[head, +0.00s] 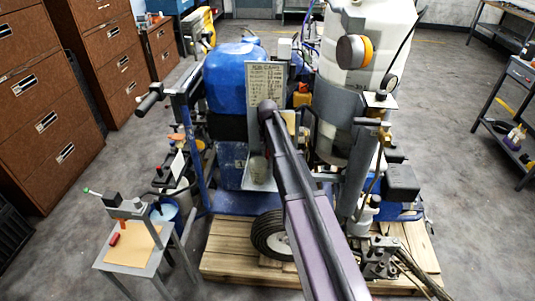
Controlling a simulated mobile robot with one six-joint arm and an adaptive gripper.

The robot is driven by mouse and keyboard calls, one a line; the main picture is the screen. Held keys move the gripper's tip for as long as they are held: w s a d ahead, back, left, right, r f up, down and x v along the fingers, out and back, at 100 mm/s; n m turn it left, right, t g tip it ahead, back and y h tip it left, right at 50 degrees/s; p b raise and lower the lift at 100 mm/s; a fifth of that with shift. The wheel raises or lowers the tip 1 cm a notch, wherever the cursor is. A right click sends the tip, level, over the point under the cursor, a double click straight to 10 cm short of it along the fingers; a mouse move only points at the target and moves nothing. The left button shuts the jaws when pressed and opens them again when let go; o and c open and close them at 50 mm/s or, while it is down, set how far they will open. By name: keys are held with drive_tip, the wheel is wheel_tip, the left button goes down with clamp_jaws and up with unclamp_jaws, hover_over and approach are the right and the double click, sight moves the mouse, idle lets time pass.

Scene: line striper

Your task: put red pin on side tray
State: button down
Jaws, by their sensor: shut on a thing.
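A small side tray (116,273) on a grey metal stand is at the lower left, with a tan surface. A small red piece (114,239), which looks like the red pin, lies on the tan surface near its left edge. My arm rises from the bottom middle to a rounded joint in front of the striper. I cannot make out my gripper or its fingers past that joint, nor anything held in them.
The line striper, with a blue tank (233,75) and a white tank (372,35), stands on a wooden pallet (232,263). Brown drawer cabinets (42,105) line the left and a dark cart (515,135) is at the right. Floor is clear between cabinets and tray.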

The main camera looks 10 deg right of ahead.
drive_tip(key=shift+f, duration=0.1)
drive_tip(key=c, duration=0.6)
unclamp_jaws()
wheel_tip(320, 180, up, 12)
drive_tip(key=p, duration=1.2)
drive_tip(key=shift+w, duration=0.1)
idle(0.5)
